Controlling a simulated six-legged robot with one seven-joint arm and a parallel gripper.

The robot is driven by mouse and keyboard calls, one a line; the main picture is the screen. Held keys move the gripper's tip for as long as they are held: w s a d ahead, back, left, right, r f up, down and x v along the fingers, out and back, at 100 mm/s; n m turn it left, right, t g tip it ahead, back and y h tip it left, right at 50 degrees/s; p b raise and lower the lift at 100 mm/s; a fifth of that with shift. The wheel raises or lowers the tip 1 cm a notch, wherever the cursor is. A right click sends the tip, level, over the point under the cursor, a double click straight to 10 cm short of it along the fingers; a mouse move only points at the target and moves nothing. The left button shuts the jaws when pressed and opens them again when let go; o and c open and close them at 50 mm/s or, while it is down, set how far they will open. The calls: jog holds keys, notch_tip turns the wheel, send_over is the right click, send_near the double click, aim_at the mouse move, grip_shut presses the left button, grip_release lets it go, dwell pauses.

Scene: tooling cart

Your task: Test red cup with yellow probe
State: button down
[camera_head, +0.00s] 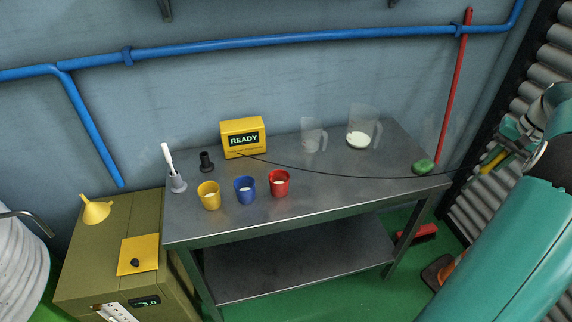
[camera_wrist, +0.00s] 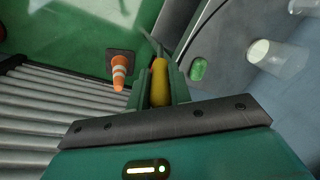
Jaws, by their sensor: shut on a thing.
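My gripper (camera_head: 494,155) is at the right of the head view, beyond the cart's right end and well away from the cup. It is shut on the yellow probe (camera_head: 491,162). In the wrist view, the probe's yellow handle (camera_wrist: 160,84) sits between the two fingers of my gripper (camera_wrist: 161,72), and a thin grey part extends past them.
The blue cup (camera_head: 245,190) and yellow cup (camera_head: 209,196) stand left of the red cup. An orange cone (camera_wrist: 119,73) stands on the floor.

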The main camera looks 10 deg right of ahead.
aim_at(503, 151)
dwell(0.4)
jog(key=shift+r, duration=2)
